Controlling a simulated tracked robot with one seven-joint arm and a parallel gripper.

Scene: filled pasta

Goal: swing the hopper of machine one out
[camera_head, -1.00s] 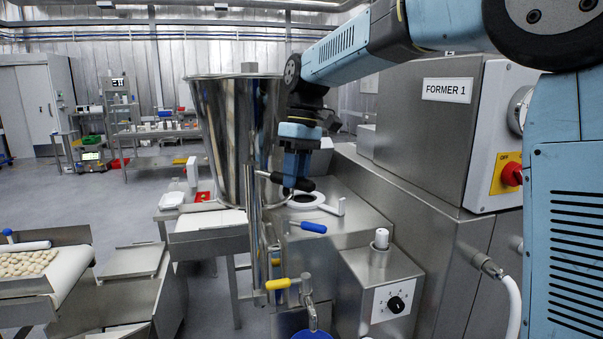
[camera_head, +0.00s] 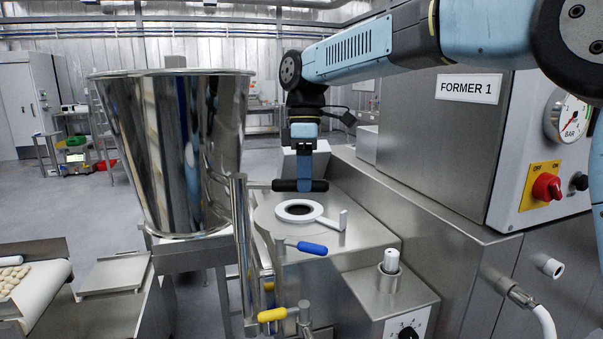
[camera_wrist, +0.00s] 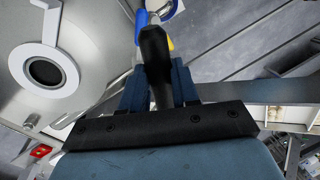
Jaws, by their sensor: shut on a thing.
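The hopper (camera_head: 175,150) of machine one is a tall, polished steel cone at the left in the head view, standing out to the left of the machine top. Its post (camera_head: 241,240) rises beside it. The machine is labelled FORMER 1 (camera_head: 468,87). My gripper (camera_head: 305,186) is shut on a black handle (camera_head: 285,186) that reaches out from the post side. The black handle also shows between the fingers in the wrist view (camera_wrist: 155,60). The white ring (camera_head: 298,211) around the dark inlet lies uncovered on the machine top, just below my gripper.
A blue-handled lever (camera_head: 311,248) and a yellow-handled lever (camera_head: 273,314) stick out near the post. A red switch (camera_head: 546,187) is on the machine front. A conveyor with pasta (camera_head: 30,290) stands at lower left.

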